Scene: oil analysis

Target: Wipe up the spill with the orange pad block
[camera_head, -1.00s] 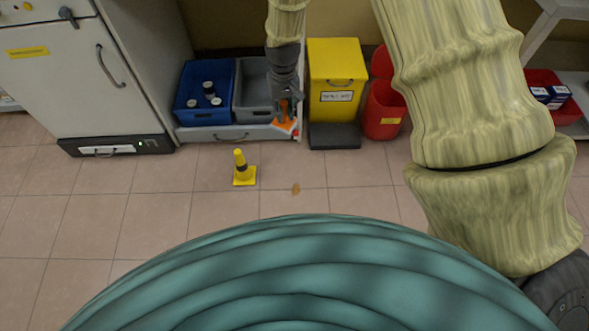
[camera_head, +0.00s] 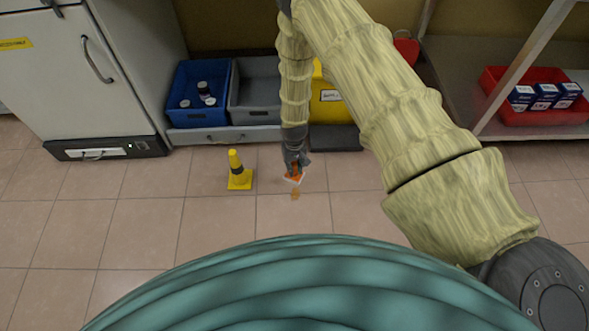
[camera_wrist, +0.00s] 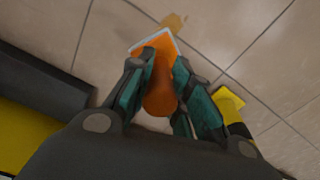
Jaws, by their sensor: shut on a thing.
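The orange pad block (camera_wrist: 160,92) has a white pad edge and sits between the fingers of my gripper (camera_wrist: 158,85) in the wrist view. My gripper (camera_head: 296,168) is shut on it and points down near the floor in the head view, where the pad block (camera_head: 294,178) shows small below the fingers. The spill (camera_head: 295,194) is a small brown-orange patch on the tiles, just below the pad block in the picture. It also shows in the wrist view (camera_wrist: 174,22), just beyond the pad's far corner. I cannot tell whether the pad touches the floor.
Behind are a blue bin (camera_head: 199,113), a grey bin (camera_head: 256,104) and a yellow bin (camera_head: 328,108). The floor left of the cone is clear.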

